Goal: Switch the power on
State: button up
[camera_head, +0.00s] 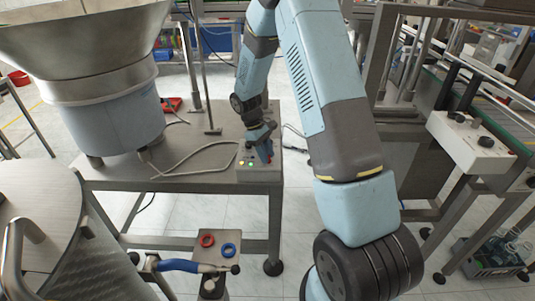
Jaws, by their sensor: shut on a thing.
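A grey control box (258,175) sits at the right front corner of the metal table. Small green and yellow lights (246,163) show on the left of its top. My gripper (267,157) points down at the right part of the box top, and its jaws are shut on the power switch there. The fingers hide nearly all of the switch; only a small reddish bit shows by the fingertips. The switch's exact position cannot be made out.
A large metal bowl feeder (110,120) stands on the left of the table (130,178). A cable runs across the tabletop to the box. A small stand (220,250) with a red and a blue ring is in front. A conveyor with a white box (470,145) is at right.

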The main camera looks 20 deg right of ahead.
jog(key=shift+a, duration=0.2)
jog(key=o, duration=0.8)
jog(key=shift+c, duration=0.2)
jog(key=o, duration=0.3)
jog(key=shift+d, duration=0.1)
jog(key=shift+w+r, duration=0.2)
jog(key=shift+r, duration=0.3)
jog(key=v, duration=1.2)
jog(key=shift+a+r, duration=0.2)
jog(key=shift+r, duration=0.05)
